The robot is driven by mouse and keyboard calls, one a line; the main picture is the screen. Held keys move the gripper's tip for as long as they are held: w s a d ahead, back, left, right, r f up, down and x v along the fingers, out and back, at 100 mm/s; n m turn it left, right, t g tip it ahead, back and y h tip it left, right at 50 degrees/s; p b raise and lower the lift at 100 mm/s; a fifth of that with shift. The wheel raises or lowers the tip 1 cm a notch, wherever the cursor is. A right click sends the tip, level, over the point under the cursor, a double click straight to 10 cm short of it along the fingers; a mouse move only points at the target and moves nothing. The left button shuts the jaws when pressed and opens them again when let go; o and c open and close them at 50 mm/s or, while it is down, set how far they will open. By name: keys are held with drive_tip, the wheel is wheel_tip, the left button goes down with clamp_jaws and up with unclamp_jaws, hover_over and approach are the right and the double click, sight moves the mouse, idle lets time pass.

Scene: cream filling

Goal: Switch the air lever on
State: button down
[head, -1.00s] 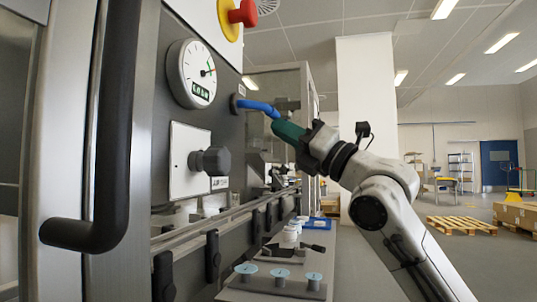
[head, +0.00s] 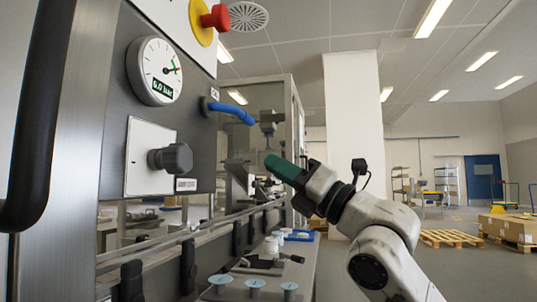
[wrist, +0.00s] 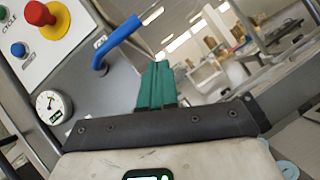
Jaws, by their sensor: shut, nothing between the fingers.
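The air lever is the blue handle (head: 232,110) on the dark machine panel. In the head view it points out to the right from its mount and slopes slightly down. The lever also shows in the wrist view (wrist: 121,33), above and left of my fingers. My gripper (head: 270,162), with green fingers, is shut and empty, below and to the right of the lever's free end, with a visible gap between them. The fingers also show in the wrist view (wrist: 158,68). The round pressure gauge (head: 155,70) seems to read 6.0 bar, its needle towards the green mark.
A black knob (head: 172,159) on a white plate sits below the gauge. A red emergency button (head: 215,17) is above the lever. A dark vertical door handle (head: 45,110) stands at the left. A rail and ledge with small discs (head: 255,285) run below.

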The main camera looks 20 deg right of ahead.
drive_tip(key=s+d+f, duration=0.3)
drive_tip(key=d, duration=0.1)
drive_tip(key=shift+d+f, duration=0.2)
drive_tip(key=shift+f, duration=0.05)
idle(0.5)
